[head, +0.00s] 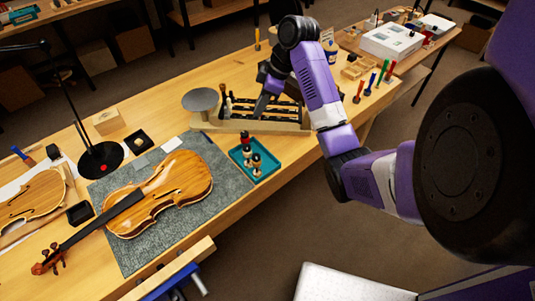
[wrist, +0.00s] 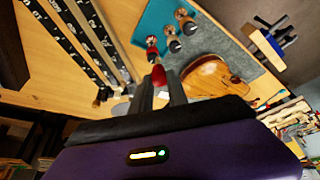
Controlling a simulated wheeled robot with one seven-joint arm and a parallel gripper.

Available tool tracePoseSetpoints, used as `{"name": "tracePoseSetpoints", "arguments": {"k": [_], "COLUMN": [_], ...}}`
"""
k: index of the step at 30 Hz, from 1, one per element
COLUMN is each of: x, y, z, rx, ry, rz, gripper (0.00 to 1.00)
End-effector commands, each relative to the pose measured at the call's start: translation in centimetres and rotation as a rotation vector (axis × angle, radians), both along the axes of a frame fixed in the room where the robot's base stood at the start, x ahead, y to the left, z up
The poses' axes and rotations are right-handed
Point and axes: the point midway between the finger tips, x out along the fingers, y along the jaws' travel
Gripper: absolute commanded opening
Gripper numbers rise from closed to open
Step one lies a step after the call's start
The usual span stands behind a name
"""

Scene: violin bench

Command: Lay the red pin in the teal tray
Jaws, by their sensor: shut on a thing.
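My gripper (head: 261,106) is over the slotted wooden rack (head: 295,126) in the head view. In the wrist view my gripper (wrist: 165,88) is shut on the red pin (wrist: 158,75), whose red end shows between the fingers. In the head view the fingers hide the pin. The teal tray (head: 270,173) lies on the bench in front of the rack, at the mat's right edge. It holds several small dark, red and pale turned pieces (head: 256,160). The tray (wrist: 152,20) also shows beyond the fingertips in the wrist view, with the gripper apart from it.
The violin (head: 160,195) lies on the grey mat (head: 105,187) left of the tray. A round grey disc (head: 200,99) stands at the rack's left end. A black lamp (head: 100,158) stands farther left. Coloured-handled tools (head: 369,84) stand upright at the right.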

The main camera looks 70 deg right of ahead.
Motion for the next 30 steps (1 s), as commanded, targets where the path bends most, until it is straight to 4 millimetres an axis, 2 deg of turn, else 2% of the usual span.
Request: {"name": "tracePoseSetpoints", "arguments": {"k": [1,8,15,23,30], "x": [0.1,0.1,-0.1,-0.1,-0.1], "y": [0.2,0.2,0.1,0.0,0.1], "z": [-2.2,-7.4,-11.8,-14.1,-17.3], "rx": [0.005,0.004,0.005,0.002,0.003], "ry": [0.000,0.001,0.003,0.003,0.003], "rz": [0.002,0.001,-0.002,-0.001,-0.002], "gripper": [0.00,0.00,0.00,0.00,0.00]}}
